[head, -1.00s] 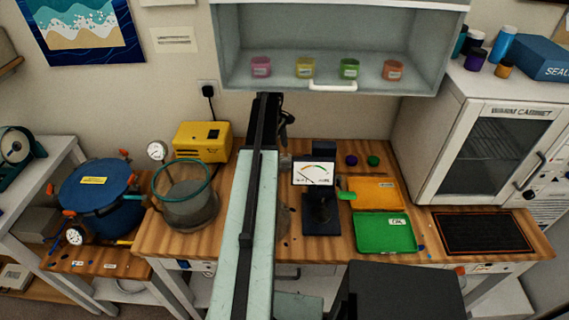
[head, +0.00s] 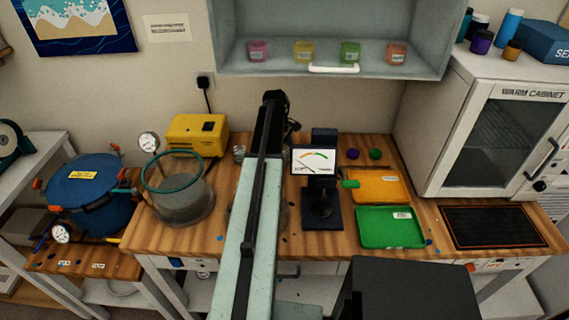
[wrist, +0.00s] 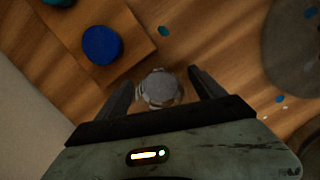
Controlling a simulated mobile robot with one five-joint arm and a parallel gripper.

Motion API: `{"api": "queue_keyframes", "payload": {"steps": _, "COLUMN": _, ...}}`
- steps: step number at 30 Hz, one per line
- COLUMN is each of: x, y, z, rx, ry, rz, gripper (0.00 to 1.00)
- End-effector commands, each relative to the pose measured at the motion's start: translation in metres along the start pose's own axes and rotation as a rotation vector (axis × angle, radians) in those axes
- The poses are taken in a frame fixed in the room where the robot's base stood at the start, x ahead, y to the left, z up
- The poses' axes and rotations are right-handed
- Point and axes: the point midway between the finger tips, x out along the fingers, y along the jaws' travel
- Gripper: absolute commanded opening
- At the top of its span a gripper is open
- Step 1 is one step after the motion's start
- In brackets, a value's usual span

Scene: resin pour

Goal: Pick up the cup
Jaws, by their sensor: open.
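In the wrist view, a pale grey, round cup (wrist: 159,88) stands on the wooden bench, seen from above. It lies between the two dark fingers of my gripper (wrist: 161,80), which are spread apart with visible gaps on both sides. I cannot tell how far the fingertips are above the bench. In the head view, my arm hides most of my gripper. A small clear item (head: 239,153) shows on the bench just left of my arm; I cannot tell if it is the same cup.
A meter on a dark stand (head: 322,190) is right of my arm. A blue cap (wrist: 102,45) sits on a wooden block near the cup. A glass chamber (head: 183,195) stands left. Green tray (head: 390,240) and warm cabinet (head: 470,150) are right. Coloured pots, including a pink one (head: 258,50), line the shelf.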

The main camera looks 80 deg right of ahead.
Motion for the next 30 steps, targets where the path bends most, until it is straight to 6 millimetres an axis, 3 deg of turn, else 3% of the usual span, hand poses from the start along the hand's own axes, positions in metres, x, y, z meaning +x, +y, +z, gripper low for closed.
{"api": "queue_keyframes", "payload": {"steps": 5, "x": -0.001, "y": 0.0, "z": 0.001, "rx": 0.001, "ry": 0.0, "rz": 0.0, "gripper": 0.79}}
{"api": "queue_keyframes", "payload": {"steps": 8, "x": -0.001, "y": 0.0, "z": 0.001, "rx": 0.001, "ry": 0.0, "rz": 0.0, "gripper": 0.57}}
{"api": "queue_keyframes", "payload": {"steps": 12, "x": -0.001, "y": 0.0, "z": 0.001, "rx": 0.001, "ry": 0.0, "rz": 0.0, "gripper": 0.18}}
{"api": "queue_keyframes", "payload": {"steps": 13, "x": -0.001, "y": 0.0, "z": 0.001, "rx": 0.001, "ry": 0.0, "rz": 0.0, "gripper": 0.13}}
{"api": "queue_keyframes", "payload": {"steps": 23, "x": -0.007, "y": 0.001, "z": 0.003, "rx": 0.002, "ry": 0.0, "rz": 0.0, "gripper": 0.12}}
{"api": "queue_keyframes", "payload": {"steps": 30, "x": -0.04, "y": 0.001, "z": 0.008, "rx": 0.003, "ry": 0.0, "rz": 0.0, "gripper": 0.12}}
